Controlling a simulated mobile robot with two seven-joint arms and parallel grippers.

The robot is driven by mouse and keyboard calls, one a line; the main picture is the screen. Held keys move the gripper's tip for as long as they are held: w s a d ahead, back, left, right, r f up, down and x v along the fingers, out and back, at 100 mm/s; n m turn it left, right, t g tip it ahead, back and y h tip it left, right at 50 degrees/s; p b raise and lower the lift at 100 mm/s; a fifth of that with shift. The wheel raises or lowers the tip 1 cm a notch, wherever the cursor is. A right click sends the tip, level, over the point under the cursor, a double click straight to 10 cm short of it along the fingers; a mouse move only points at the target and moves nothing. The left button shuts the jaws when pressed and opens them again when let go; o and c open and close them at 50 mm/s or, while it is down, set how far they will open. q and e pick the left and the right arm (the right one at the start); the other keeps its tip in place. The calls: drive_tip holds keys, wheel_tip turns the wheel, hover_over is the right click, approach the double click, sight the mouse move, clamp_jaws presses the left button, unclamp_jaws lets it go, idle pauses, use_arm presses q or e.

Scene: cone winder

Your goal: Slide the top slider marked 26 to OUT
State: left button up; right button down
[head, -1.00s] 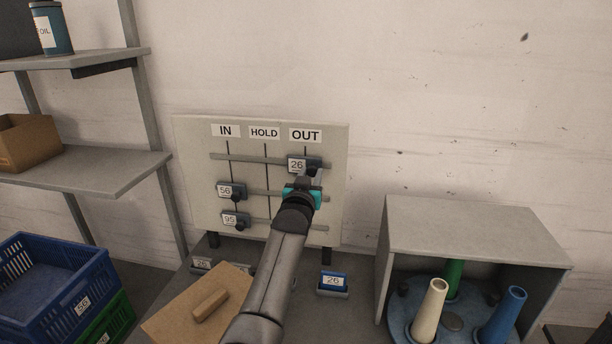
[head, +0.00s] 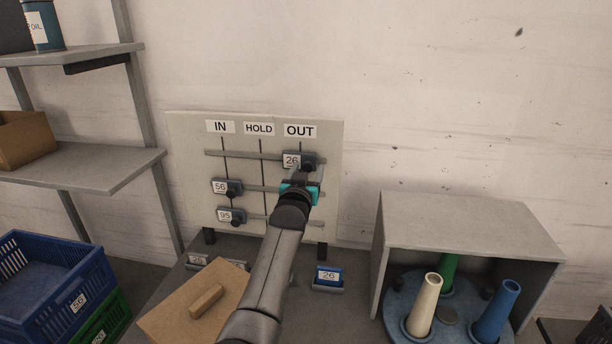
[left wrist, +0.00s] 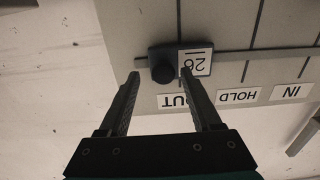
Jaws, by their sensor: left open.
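The top slider marked 26 (head: 292,160) sits on the top rail, under the OUT label (head: 300,131), and lines up with the OUT line. It also shows upside down in the left wrist view (left wrist: 195,63), with its round dark knob (left wrist: 163,74). My left gripper (head: 302,179) is in front of the board, just below the slider. In the left wrist view my left gripper (left wrist: 160,74) is open, with its fingertips on either side of the knob in the picture. I cannot tell whether they touch it. My right gripper is not in view.
Sliders 56 (head: 220,187) and 95 (head: 224,216) sit at IN on the lower rails of the board (head: 185,150). A grey open-fronted housing (head: 470,220) with several cones stands at right. A shelf (head: 80,165) and blue crate (head: 50,280) are at left.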

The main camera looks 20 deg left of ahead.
use_arm(q)
drive_tip(key=shift+s, duration=0.15)
drive_tip(key=v, duration=1.5)
drive_tip(key=shift+d+f, duration=0.1)
drive_tip(key=shift+f, duration=0.05)
